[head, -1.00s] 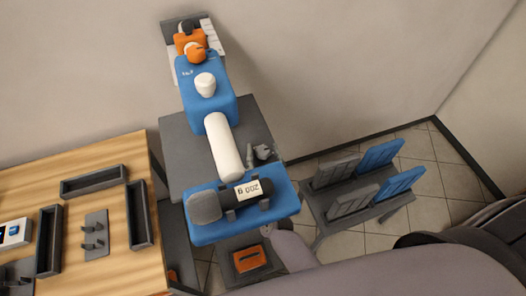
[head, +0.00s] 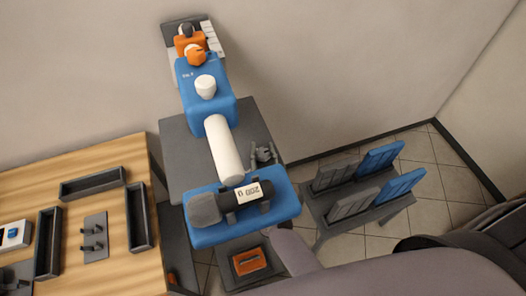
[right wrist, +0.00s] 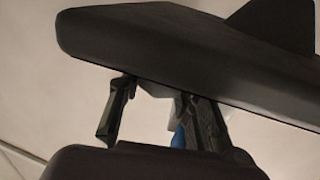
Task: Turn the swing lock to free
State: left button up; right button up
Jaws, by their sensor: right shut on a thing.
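A blue and white device stands on a grey stand (head: 180,135), with a blue body (head: 207,104), a white tube (head: 224,150) and a blue tray (head: 205,237) in front. Small grey finger-like parts show beyond the tray, beside the tube; they look like my right gripper (head: 263,153). My right arm passes out of sight below the tray. In the right wrist view, the right gripper's fingers (right wrist: 155,100) are on a small, mostly hidden piece under a large dark part (right wrist: 200,65). I cannot make out the swing lock or its setting. My left gripper is not visible.
A dark weight labelled 200 g (head: 243,199) lies on the blue tray. A wooden table (head: 105,180) with dark trays is at left. A rack with grey and blue panels (head: 345,215) is at right. An orange item (head: 249,261) sits low in front.

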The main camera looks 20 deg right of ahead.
jog(key=shift+c, duration=1.1)
jog(key=shift+n+y, duration=0.4)
jog(key=shift+y, duration=0.1)
jog(key=shift+n+y, duration=0.5)
jog(key=shift+y, duration=0.4)
jog(key=n+y+b, duration=0.1)
jog(key=y, duration=0.1)
jog(key=shift+f+n+y, duration=0.15)
jog(key=shift+n+y, duration=0.15)
jog(key=shift+n, duration=0.1)
jog(key=n+g+y+b, duration=0.2)
jog(key=n+y+b, duration=0.1)
jog(key=y+b, duration=0.1)
jog(key=n+g+y+b, duration=0.3)
jog(key=y+b, duration=0.1)
jog(key=b, duration=0.2)
jog(key=n+g+y+b, duration=0.2)
jog(key=n+y+b, duration=0.1)
jog(key=y+b, duration=0.1)
jog(key=shift+w+d+b, duration=0.1)
jog(key=shift+b, duration=0.3)
jog(key=n+g+y+b, duration=0.1)
jog(key=n+g, duration=0.1)
jog(key=g, duration=0.1)
jog(key=shift+y, duration=0.4)
jog(key=shift+n+g+y+b, duration=0.7)
jog(key=shift+n+g, duration=0.9)
jog(key=shift+g, duration=0.7)
jog(key=shift+r+g, duration=0.25)
jog(key=shift+g, duration=0.05)
